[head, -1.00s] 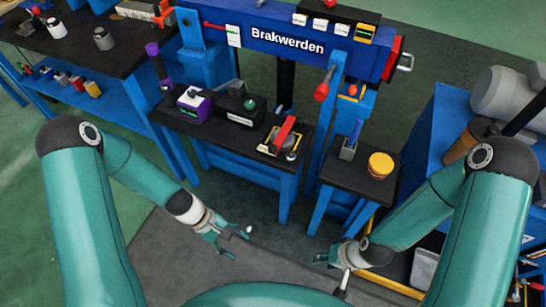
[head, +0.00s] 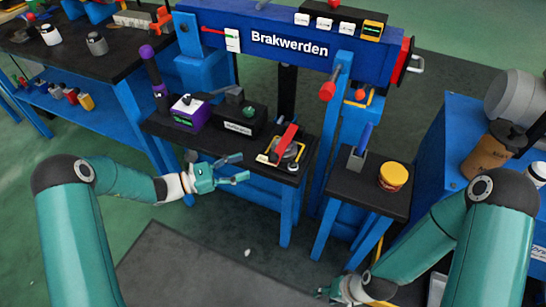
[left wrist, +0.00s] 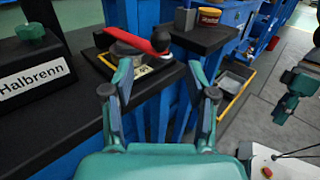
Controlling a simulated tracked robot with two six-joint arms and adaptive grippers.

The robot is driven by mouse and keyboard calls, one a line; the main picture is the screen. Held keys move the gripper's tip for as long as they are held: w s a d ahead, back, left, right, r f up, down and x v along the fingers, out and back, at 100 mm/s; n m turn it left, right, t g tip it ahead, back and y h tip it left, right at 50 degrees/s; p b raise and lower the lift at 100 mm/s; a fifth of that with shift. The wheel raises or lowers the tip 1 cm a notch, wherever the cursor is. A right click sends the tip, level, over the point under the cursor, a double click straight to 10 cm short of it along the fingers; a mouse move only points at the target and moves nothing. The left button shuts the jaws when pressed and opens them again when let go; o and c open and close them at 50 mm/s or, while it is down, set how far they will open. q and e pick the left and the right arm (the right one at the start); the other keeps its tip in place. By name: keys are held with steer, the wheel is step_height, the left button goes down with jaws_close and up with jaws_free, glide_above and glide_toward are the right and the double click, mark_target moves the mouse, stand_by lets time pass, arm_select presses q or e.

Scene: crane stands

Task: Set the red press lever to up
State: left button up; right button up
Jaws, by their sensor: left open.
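A red lever (head: 284,141) on a grey round hub sits on a yellow-edged plate on the dark bench top. Its arm slants up and to the right in the head view. In the left wrist view the red lever (left wrist: 146,44) lies beyond my fingers and ends in a dark knob. My left gripper (head: 244,168) is open and empty, left of the lever at the bench's front edge and apart from it. My right gripper (head: 322,293) is low at the bottom of the head view, far from the lever; its fingers are too small to judge.
A small right stand (head: 345,188) holds a yellow tub (head: 393,177) and a blue-handled piece (head: 360,148). A blue post (head: 332,130) rises right of the lever.

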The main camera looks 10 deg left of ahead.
mark_target(273, 157)
arm_select(q)
steer(key=x, duration=1)
steer(key=shift+d, duration=0.2)
jaws_close()
